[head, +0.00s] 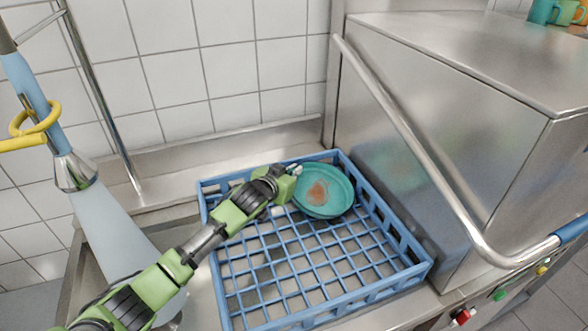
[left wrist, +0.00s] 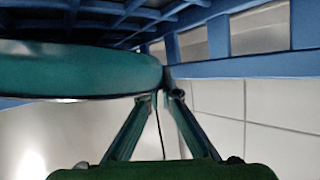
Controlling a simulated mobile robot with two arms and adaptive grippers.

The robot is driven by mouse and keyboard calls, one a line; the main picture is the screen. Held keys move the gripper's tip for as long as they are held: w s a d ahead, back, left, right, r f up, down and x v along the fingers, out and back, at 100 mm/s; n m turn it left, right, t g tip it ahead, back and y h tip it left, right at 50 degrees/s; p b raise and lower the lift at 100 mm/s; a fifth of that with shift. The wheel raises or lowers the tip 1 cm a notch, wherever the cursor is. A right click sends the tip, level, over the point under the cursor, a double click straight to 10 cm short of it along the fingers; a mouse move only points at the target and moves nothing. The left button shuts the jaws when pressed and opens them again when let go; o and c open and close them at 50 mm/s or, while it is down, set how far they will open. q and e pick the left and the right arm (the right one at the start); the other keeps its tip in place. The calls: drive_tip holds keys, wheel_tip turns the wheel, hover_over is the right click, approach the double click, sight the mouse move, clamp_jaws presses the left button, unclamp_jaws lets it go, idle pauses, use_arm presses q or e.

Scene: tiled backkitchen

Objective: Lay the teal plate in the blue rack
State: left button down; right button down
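The teal plate (head: 334,184) has a reddish-brown stain on its face and is over the back right part of the blue rack (head: 366,299), inside its walls. I cannot tell whether it rests on the grid or hangs just above it. My left gripper (head: 296,169) reaches across the rack from the left and meets the plate's left rim. In the left wrist view, the fingers (left wrist: 161,97) are drawn close together at the plate edge (left wrist: 90,72), apparently pinching it. The blue rack wall (left wrist: 240,68) shows behind. My right gripper is not seen.
A steel machine (head: 450,90) with a slanted bar handle (head: 420,150) stands right of the rack. A tiled wall is behind. A spray hose with a yellow ring (head: 38,120) hangs at left. The rack's front grid is bare. Mugs (head: 560,11) stand at top right.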

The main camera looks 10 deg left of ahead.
use_arm(q)
drive_tip(key=c, duration=2.3)
unclamp_jaws()
drive_tip(key=shift+f, duration=0.1)
drive_tip(key=shift+s, duration=0.2)
drive_tip(key=b+v, duration=0.1)
drive_tip(key=v, duration=1)
drive_tip(key=shift+s+a+r, duration=0.15)
drive_tip(key=shift+s+r, duration=0.15)
